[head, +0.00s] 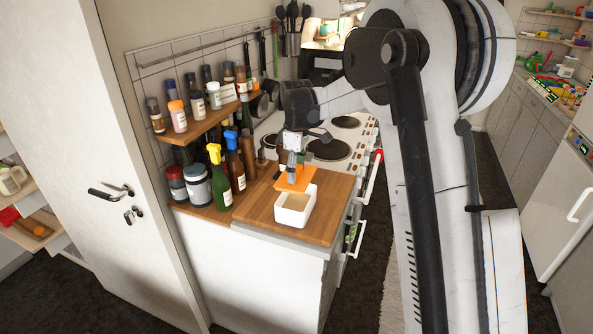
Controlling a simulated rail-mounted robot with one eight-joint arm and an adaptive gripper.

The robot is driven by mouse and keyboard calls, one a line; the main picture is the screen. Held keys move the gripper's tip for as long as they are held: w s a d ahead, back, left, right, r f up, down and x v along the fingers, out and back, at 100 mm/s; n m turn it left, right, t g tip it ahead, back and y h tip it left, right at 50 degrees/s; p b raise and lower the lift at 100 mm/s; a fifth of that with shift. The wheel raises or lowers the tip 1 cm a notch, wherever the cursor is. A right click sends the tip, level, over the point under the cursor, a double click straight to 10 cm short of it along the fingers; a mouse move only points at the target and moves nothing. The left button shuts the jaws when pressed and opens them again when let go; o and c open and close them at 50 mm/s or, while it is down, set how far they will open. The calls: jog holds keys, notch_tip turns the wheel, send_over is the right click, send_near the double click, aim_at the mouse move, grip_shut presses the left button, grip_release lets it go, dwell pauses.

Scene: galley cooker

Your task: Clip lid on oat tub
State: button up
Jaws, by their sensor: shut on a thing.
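The oat tub (292,218) is a white, open-topped rectangular container on the wooden counter (254,206), near its front edge. Its contents look pale tan. The orange lid (298,184) is tilted above the tub's far side, and the tub's opening shows below it. My gripper (291,165) points down and is shut on the lid from above. The fingertips are small here and partly hidden. Whether the lid's lower edge touches the tub's rim cannot be told.
Spray bottles (219,180) and jars (196,187) crowd the counter's left side, below a shelf (200,122) of bottles. A white cooker (342,160) with dark hotplates stands behind the counter. A white door (110,180) is at left. The counter right of the tub is clear.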

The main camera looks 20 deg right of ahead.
jog(key=shift+f+b, duration=2.7)
jog(key=shift+f, duration=0.85)
jog(key=o, duration=1.8)
jog(key=shift+c, duration=0.2)
jog(key=shift+r, duration=0.1)
jog(key=shift+r+p, duration=2.2)
jog(key=shift+r, duration=2.75)
notch_tip(320, 180, up, 10)
jog(key=p, duration=0.4)
jog(key=shift+p, duration=0.3)
jog(key=shift+s, duration=0.1)
